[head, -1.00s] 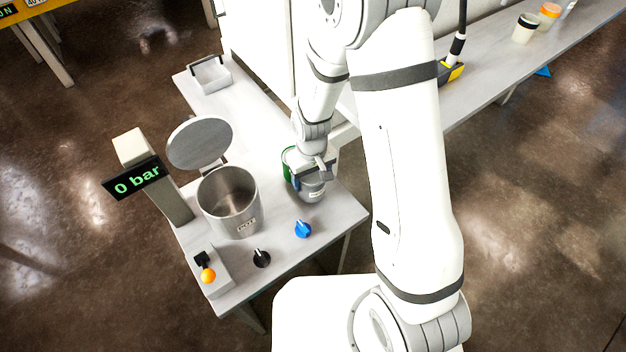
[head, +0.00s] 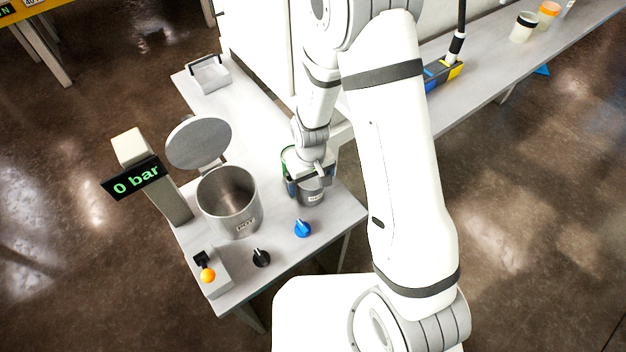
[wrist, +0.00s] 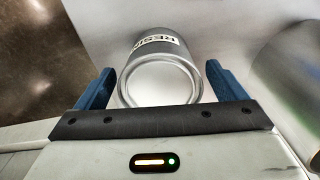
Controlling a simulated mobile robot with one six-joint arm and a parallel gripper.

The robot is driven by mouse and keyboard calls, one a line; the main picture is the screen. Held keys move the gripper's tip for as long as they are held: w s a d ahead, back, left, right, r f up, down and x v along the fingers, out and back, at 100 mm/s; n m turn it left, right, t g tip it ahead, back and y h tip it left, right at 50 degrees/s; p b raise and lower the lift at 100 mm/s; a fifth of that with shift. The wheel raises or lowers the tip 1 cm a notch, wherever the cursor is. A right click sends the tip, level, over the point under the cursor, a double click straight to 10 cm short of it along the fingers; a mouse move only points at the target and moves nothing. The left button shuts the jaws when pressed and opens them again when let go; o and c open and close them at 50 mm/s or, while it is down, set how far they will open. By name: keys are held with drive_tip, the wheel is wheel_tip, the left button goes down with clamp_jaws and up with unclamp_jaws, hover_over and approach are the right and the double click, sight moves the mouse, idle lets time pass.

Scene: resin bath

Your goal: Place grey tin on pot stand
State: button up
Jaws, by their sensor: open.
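The grey tin (head: 312,194) stands near the right edge of the white bench, with a pale label on its side. In the wrist view the tin (wrist: 158,70) sits between the two blue fingers, its label reading in part "RESI". My gripper (head: 306,186) is open around the tin, and a gap shows beside the fingers in the wrist view (wrist: 160,69). The gripper hides part of the tin in the head view. I cannot make out a pot stand for sure; a steel pot (head: 232,212) marked "POT" stands open on the bench left of the tin.
A green object (head: 286,156) shows partly behind my gripper. A white tray (head: 209,77) stands far left.

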wheel_tip(320, 180, up, 11)
drive_tip(key=shift+r, duration=0.1)
drive_tip(key=s+d+r+m+t, duration=0.1)
drive_tip(key=s+d+r+m, duration=0.1)
drive_tip(key=s+d+r, duration=0.5)
drive_tip(key=s+d+r+m+t, duration=0.2)
drive_tip(key=s+d+r, duration=0.4)
drive_tip(key=r, duration=0.5)
drive_tip(key=shift+s+d+m, duration=0.35)
drive_tip(key=shift+d+m, duration=0.1)
drive_tip(key=shift+m, duration=0.05)
